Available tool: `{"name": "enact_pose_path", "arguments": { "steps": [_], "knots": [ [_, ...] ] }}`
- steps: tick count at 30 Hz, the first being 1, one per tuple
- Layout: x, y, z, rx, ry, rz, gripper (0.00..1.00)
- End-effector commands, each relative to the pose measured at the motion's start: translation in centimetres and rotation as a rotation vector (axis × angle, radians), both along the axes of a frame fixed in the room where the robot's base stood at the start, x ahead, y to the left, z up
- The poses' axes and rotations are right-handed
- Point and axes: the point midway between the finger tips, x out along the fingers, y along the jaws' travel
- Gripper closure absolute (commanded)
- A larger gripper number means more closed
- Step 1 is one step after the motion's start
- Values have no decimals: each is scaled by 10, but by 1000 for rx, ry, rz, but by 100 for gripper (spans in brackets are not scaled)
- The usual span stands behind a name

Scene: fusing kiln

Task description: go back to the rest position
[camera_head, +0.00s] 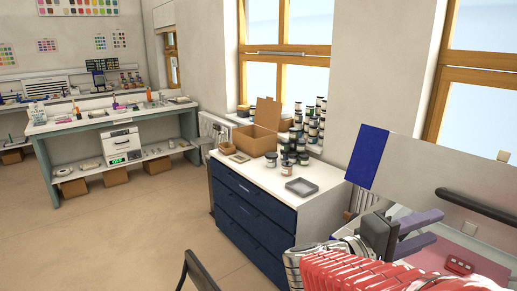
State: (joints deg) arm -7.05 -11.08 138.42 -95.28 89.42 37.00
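My gripper (438,226) is at the lower right, beyond the red ribbed sleeve of my arm. Its two purple-grey fingers stand apart, with a gap between them and nothing seen in it. It is in front of a pale panel with a blue end (368,157) and appears to be above a work surface with a pink mat (440,257). A small red object (459,265) lies on the mat, to the right of the fingers. Part of the surface is hidden by my arm.
A blue drawer cabinet (252,213) stands left of my arm, with a grey tray (301,187), jars and an open cardboard box (258,131) on top. A dark chair back (197,270) is at the bottom. A workbench (110,121) stands far left. The floor between is clear.

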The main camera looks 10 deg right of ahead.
Motion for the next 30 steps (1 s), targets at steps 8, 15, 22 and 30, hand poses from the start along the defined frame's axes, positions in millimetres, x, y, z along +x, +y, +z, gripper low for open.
{"name": "enact_pose_path", "arguments": {
  "steps": [8, 15, 22, 30],
  "knots": [
    [-17, 3, -72, 262, 191, -36, 64],
    [-45, 26, -132, 569, 274, -47, 64],
    [-64, 67, -172, 863, 270, -16, 64],
    [-71, 128, -193, 1194, 180, 65, 64]
  ]
}}
